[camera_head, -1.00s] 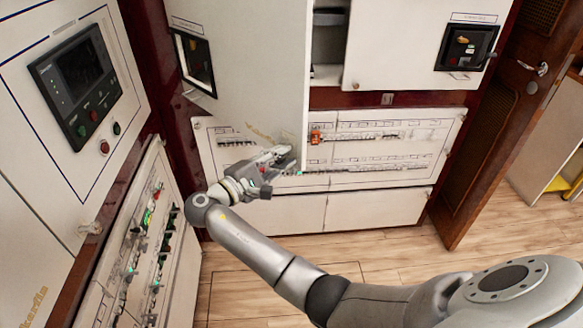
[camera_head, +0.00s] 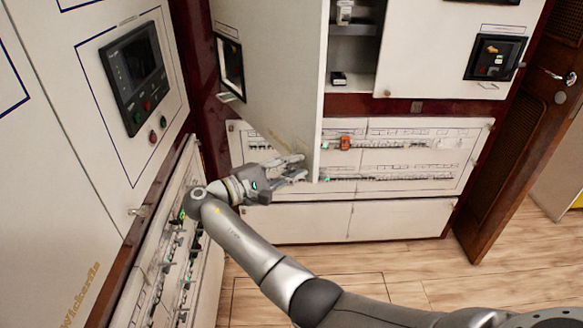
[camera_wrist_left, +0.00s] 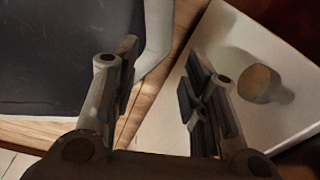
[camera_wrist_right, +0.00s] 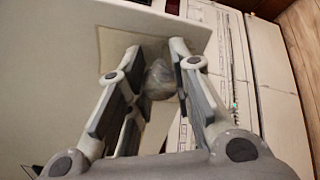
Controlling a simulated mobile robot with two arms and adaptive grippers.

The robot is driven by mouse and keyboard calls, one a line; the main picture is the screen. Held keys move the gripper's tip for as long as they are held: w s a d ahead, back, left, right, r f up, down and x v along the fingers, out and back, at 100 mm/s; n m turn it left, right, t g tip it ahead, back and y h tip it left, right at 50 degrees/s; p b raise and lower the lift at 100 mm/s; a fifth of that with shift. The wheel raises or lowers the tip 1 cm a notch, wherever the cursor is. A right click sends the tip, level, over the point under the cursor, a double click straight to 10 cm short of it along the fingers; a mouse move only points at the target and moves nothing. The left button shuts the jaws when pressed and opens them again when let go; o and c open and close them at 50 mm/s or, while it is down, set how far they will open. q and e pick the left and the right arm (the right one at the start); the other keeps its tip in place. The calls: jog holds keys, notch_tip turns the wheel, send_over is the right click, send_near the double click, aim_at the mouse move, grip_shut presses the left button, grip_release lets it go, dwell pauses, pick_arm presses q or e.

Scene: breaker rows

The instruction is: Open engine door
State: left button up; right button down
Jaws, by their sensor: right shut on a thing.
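The white engine door (camera_head: 275,60) stands swung open in the head view, with a dark-framed panel on it and a gap beside its free edge. My right gripper (camera_head: 298,170) is at the door's lower part. In the right wrist view the right gripper (camera_wrist_right: 157,60) is shut on a rounded grey knob (camera_wrist_right: 160,82) on the door face (camera_wrist_right: 65,60); the fingers partly hide it. My left gripper (camera_wrist_left: 162,65) shows only in its own wrist view, with its fingers apart and nothing between them.
Behind the door are shelves (camera_head: 352,60). A breaker panel (camera_head: 400,155) lies below, and a control cabinet (camera_head: 75,90) stands close at left. A brown door (camera_head: 515,160) is at right. Wooden floor (camera_head: 400,265) is clear. A pale panel with a knob (camera_wrist_left: 258,83) is near my left gripper.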

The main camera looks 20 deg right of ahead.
jog(key=c, duration=1.2)
grip_release()
jog(key=shift+d, duration=0.1)
jog(key=s+a, duration=0.1)
jog(key=a, duration=0.6)
jog(key=shift+a, duration=0.25)
